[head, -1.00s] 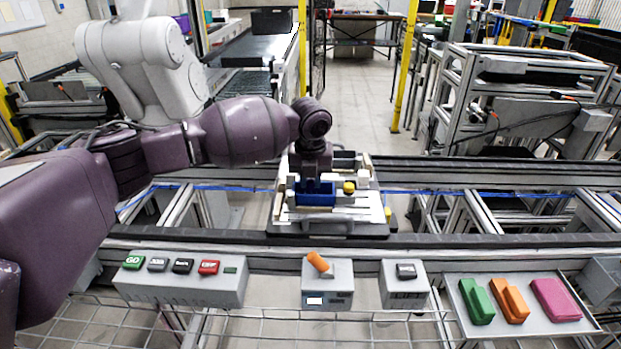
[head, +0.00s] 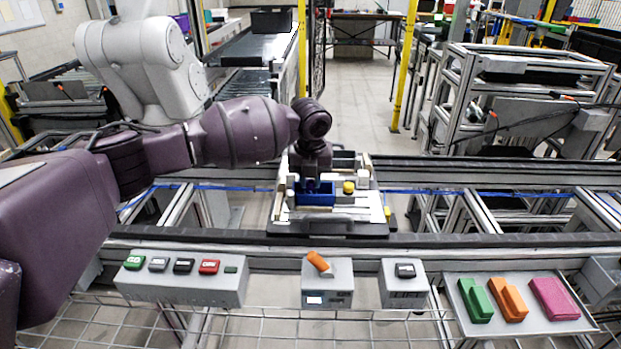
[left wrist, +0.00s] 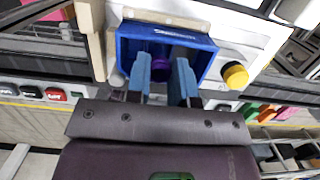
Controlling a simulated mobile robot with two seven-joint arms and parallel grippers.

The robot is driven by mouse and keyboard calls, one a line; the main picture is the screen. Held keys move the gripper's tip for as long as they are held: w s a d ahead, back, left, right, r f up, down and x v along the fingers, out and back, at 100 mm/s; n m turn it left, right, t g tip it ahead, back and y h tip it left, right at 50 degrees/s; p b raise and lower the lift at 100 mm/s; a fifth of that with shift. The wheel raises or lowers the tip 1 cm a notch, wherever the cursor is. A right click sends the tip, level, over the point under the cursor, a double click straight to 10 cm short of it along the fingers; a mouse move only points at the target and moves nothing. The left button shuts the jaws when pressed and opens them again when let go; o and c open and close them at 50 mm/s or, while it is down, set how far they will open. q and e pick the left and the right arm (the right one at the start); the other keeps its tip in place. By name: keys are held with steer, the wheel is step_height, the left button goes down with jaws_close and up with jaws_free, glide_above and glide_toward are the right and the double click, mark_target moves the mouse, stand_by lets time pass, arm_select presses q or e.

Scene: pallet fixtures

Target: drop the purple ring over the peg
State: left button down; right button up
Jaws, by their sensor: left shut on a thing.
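The purple ring (left wrist: 160,72) shows in the left wrist view as a small purple patch inside the blue bin (left wrist: 126,45). My left gripper (left wrist: 161,62) reaches down into this bin, with its two blue-grey fingers on either side of the purple ring, shut on it. In the head view my left gripper (head: 314,186) points down into the blue bin (head: 326,199), and the ring is hidden there. The bin sits on a pale pallet fixture (head: 345,211). I cannot pick out the peg with certainty. My right gripper is in neither view.
A yellow knob (head: 349,187) stands right beside the bin. White blocks surround the bin on the fixture. A dark handle (head: 328,224) is at the fixture's front. Button boxes (head: 185,279) and a tray (head: 553,318) of coloured blocks lie nearer. Dark rails run left and right.

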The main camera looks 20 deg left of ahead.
arm_select(q)
steer(key=shift+f, duration=0.4)
stand_by(0.4)
steer(key=c, duration=1.3)
jaws_free()
steer(key=shift+r, duration=0.2)
steer(key=shift+r+p, duration=0.75)
steer(key=shift+r, duration=0.5)
steer(key=shift+r, duration=0.1)
steer(key=o, duration=0.5)
